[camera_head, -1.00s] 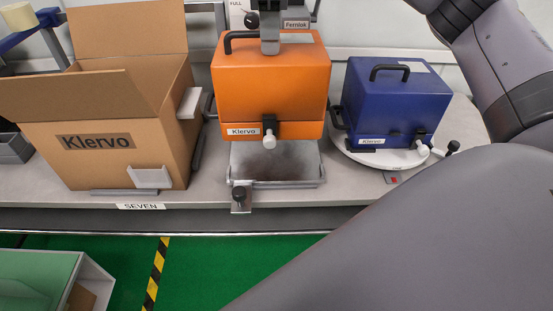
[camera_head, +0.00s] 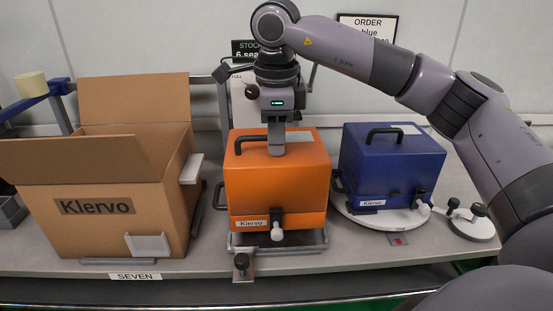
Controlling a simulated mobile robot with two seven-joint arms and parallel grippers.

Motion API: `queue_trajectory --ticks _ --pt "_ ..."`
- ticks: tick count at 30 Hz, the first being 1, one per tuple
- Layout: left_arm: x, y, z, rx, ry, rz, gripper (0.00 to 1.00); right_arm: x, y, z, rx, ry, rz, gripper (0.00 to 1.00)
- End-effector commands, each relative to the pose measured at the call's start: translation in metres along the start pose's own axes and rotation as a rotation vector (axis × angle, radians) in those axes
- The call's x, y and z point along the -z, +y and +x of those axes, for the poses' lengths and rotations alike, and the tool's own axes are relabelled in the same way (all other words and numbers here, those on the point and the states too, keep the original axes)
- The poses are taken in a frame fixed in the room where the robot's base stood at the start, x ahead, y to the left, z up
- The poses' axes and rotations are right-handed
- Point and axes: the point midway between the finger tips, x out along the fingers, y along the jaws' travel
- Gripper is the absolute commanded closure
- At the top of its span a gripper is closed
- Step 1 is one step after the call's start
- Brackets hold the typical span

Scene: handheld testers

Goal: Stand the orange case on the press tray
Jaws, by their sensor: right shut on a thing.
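The orange case (camera_head: 278,190) is upright, with a black handle (camera_head: 239,142) on top and a white knob on its front. It is over the press tray (camera_head: 315,245), whose metal front rim shows just below it. The case hides most of the tray, and I cannot tell whether its base touches the tray. My right gripper (camera_head: 276,148) reaches down from above and is shut on the case's handle, hiding part of it. My left gripper is not in view.
An open cardboard box (camera_head: 105,215) stands to the left. A blue case (camera_head: 390,165) sits on a round white plate (camera_head: 350,215) close on the right. A black-knobbed clamp (camera_head: 241,264) is at the tray's front. Signs stand behind.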

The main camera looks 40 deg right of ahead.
Motion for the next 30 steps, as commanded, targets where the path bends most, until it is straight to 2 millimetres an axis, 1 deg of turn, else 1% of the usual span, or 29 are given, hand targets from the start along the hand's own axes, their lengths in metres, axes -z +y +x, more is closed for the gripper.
queue_trajectory --ticks 1,3,6,19,20,21,22,30 --pt "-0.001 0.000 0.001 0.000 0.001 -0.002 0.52 0.001 0.001 0.010 0.000 0.001 0.001 1.00" --pt "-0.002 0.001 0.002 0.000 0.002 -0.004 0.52 0.001 0.002 0.020 0.001 0.001 0.001 1.00" --pt "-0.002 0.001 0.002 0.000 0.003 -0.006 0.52 0.000 0.003 0.031 0.002 0.000 0.002 1.00" --pt "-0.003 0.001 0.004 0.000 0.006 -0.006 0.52 0.000 0.004 0.038 0.002 -0.001 0.002 1.00" --pt "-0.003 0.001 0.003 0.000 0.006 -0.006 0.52 0.001 0.004 0.039 -0.001 0.001 0.001 0.77" --pt "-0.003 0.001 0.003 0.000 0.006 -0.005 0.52 0.001 0.004 0.038 -0.001 0.001 0.001 0.64" --pt "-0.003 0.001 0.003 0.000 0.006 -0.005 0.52 0.001 0.004 0.038 -0.001 0.001 0.001 0.58" --pt "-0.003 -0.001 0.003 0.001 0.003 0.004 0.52 0.001 0.004 0.037 0.000 0.001 0.001 0.58"
